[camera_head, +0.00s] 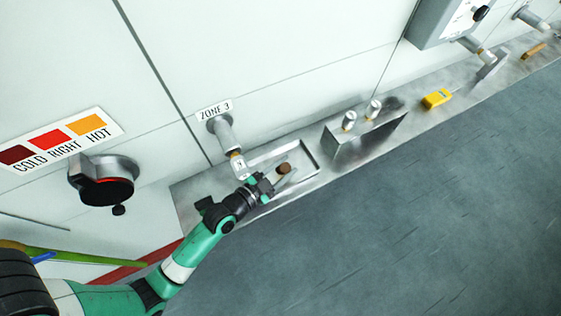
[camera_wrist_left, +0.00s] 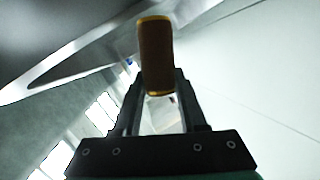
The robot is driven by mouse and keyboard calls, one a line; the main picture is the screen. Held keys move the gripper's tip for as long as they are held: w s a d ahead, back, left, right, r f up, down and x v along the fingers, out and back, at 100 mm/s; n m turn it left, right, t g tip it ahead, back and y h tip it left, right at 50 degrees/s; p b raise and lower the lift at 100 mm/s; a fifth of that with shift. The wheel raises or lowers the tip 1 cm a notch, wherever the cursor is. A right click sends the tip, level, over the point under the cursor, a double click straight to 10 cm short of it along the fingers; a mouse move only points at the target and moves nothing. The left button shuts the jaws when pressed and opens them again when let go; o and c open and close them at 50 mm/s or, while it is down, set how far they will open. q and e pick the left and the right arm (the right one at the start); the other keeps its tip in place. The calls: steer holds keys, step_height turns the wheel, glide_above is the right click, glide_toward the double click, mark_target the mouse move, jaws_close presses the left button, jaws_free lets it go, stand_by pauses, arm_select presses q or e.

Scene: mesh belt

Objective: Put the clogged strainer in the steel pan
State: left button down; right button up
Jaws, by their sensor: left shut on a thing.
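The clogged strainer (camera_head: 284,168) is a small brown cylinder at the tip of my left gripper (camera_head: 276,180). In the left wrist view the strainer (camera_wrist_left: 156,55) is orange-brown and stands out beyond the two fingers (camera_wrist_left: 155,95), which are shut on it. The steel pan (camera_head: 311,152) is a shallow rectangular tray on the metal ledge. In the head view the strainer overlaps the pan's area; its height above the pan floor I cannot tell. The gripper hides part of the pan's near left side. My right gripper is not in view.
A pipe fitting (camera_head: 222,130) under the ZONE 3 label juts out just left of the pan. A steel holder (camera_head: 365,142) with two pale cylinders stands to the right. Farther along the ledge lies a yellow device (camera_head: 437,98).

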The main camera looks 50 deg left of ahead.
arm_select(q)
steer(key=a+n, duration=0.1)
steer(key=a+r+n+h, duration=0.1)
steer(key=w+a+n+g, duration=0.1)
steer(key=shift+r+n+h+p, duration=0.15)
steer(key=shift+n+h+p, duration=0.15)
steer(key=shift+p, duration=0.05)
steer(key=shift+d+f+b, duration=0.1)
steer(key=shift+f+b, duration=0.3)
steer(key=shift+f, duration=0.3)
steer(key=shift+s+f, duration=0.1)
steer(key=shift+f, duration=0.15)
steer(key=shift+f, duration=0.25)
steer(key=shift+c, duration=2.3)
jaws_free()
steer(key=shift+r, duration=0.1)
steer(key=shift+d, duration=0.1)
